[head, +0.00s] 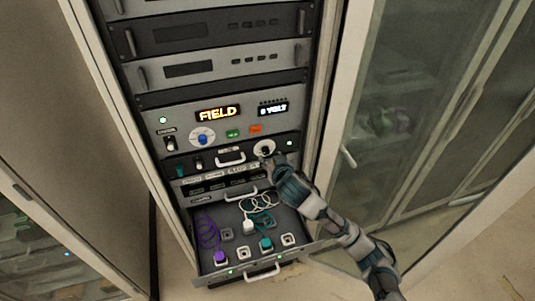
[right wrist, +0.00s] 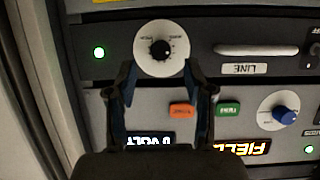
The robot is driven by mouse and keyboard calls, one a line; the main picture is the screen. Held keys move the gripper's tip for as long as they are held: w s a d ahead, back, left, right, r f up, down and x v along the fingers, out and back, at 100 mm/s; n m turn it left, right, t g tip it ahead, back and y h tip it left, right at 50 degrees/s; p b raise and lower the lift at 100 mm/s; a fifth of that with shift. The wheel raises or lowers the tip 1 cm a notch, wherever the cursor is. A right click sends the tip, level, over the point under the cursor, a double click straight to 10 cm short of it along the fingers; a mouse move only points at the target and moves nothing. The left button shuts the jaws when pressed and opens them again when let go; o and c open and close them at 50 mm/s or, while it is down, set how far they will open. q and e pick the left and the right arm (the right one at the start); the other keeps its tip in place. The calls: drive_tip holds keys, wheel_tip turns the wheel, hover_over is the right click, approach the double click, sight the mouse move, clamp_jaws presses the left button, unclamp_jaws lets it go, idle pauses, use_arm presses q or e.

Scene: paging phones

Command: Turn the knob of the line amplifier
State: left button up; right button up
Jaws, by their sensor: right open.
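The line amplifier (head: 228,158) is a dark rack panel; a handle and a LINE label show on it in the right wrist view, which is upside down. Its knob (right wrist: 161,50) is small and black, on a round white dial; the dial also shows in the head view (head: 264,146). My right gripper (right wrist: 159,72) is open in front of the panel, one finger on each side of the dial's lower part. The knob lies just beyond the fingertips, with no visible contact. In the head view the gripper (head: 268,160) partly covers the dial. My left gripper is not in view.
Above is a panel with a lit FIELD display (head: 217,113), a blue knob (head: 203,139) and green and orange buttons. Below, an open drawer (head: 270,270) holds coiled cords and plugs. A glass-doored cabinet (head: 420,120) stands at the right.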

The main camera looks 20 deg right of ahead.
sight(267, 152)
drive_tip(key=x, duration=0.5)
drive_tip(key=shift+c, duration=0.3)
drive_tip(key=shift+r, duration=0.1)
clamp_jaws()
